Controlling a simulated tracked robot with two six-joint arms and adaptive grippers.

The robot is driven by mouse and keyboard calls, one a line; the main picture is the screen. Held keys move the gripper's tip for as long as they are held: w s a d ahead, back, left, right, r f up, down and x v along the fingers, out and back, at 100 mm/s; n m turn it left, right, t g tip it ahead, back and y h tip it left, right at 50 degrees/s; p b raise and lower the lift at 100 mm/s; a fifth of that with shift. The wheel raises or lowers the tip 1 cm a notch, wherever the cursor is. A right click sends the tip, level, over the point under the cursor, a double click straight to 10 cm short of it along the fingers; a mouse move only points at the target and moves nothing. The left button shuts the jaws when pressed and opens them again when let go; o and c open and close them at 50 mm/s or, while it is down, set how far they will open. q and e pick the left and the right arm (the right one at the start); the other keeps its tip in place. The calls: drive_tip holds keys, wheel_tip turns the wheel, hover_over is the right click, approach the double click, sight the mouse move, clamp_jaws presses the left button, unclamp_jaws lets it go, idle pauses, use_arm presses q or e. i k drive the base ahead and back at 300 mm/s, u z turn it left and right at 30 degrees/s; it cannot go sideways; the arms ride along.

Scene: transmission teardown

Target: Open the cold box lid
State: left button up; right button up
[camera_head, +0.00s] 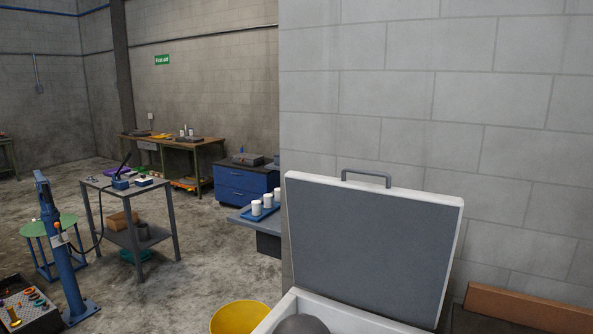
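The cold box (281,312) is at the bottom centre, a white-rimmed box cut off by the lower picture edge. Its lid (370,245) stands raised, tilted slightly back, with its grey inner face toward me and a white edge around it. A grey handle (366,173) sticks up from the lid's top edge. A dark grey rounded shape (302,325) shows at the box opening; I cannot tell what it is. Most of the box's inside is out of view. Neither of my grippers can be made out.
A block wall (430,90) rises behind the lid. A yellow bin (239,317) stands left of the box. A table with white cups on a blue tray (250,216) is behind it. A grey cart (130,200) and blue stand (62,250) are at left. Brown boards (530,305) lie right.

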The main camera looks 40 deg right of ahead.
sight(387, 250)
drive_tip(key=u, duration=0.15)
drive_tip(key=k, duration=1.4)
drive_tip(key=z, duration=0.4)
drive_tip(key=i, duration=0.95)
drive_tip(key=z, duration=0.15)
